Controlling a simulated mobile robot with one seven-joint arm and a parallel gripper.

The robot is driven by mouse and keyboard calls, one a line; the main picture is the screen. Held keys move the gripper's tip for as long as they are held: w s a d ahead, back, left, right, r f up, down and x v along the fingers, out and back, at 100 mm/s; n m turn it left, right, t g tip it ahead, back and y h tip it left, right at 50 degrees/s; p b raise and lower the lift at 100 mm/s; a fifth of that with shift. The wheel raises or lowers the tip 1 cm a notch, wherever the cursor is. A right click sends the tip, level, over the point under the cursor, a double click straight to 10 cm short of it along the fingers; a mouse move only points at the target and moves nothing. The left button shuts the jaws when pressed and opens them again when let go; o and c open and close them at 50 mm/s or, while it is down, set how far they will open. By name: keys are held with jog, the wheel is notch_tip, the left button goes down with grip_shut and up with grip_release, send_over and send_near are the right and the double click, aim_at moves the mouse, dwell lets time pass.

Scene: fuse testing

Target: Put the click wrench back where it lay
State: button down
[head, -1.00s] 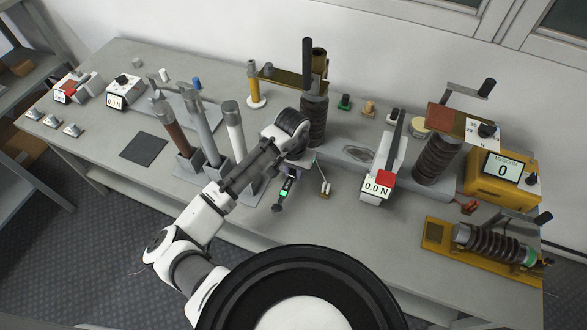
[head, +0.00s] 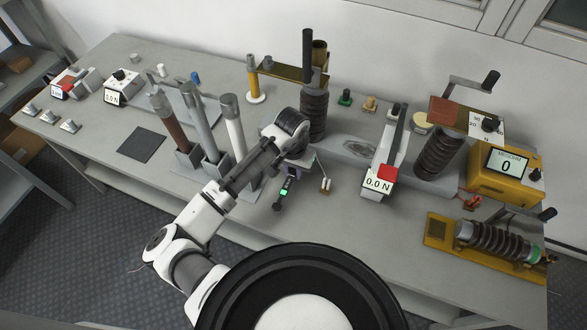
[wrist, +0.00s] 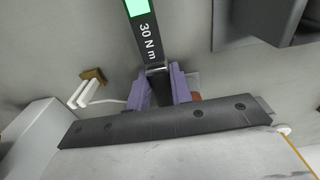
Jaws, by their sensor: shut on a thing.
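The click wrench (head: 284,191) is a thin dark tool with a bright green display, over the front part of the bench. In the wrist view its dark shaft (wrist: 150,43) carries the green display and the marking "30 N m", and runs up out of the picture. My gripper (wrist: 160,82) has purple fingers shut on the wrench's near end. In the head view my gripper (head: 293,172) is partly hidden by my wrist. I cannot tell whether the wrench touches the bench top.
A small part with two white pins (head: 325,184) lies just right of the wrench. A red-and-white "0.0 N" gauge (head: 379,181) stands farther right. Upright tubes in holders (head: 233,130) stand left of my arm. A dark square mat (head: 141,145) lies farther left. A ribbed column (head: 314,115) stands behind.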

jog(key=shift+f+b, duration=0.5)
jog(key=shift+f, duration=0.35)
jog(key=c, duration=1.2)
grip_release()
jog(key=shift+o, duration=0.2)
jog(key=shift+r, duration=0.1)
notch_tip(320, 180, up, 14)
jog(key=b, duration=0.1)
jog(key=shift+s+f, duration=0.2)
jog(key=shift+s, duration=0.15)
jog(key=shift+a, duration=0.1)
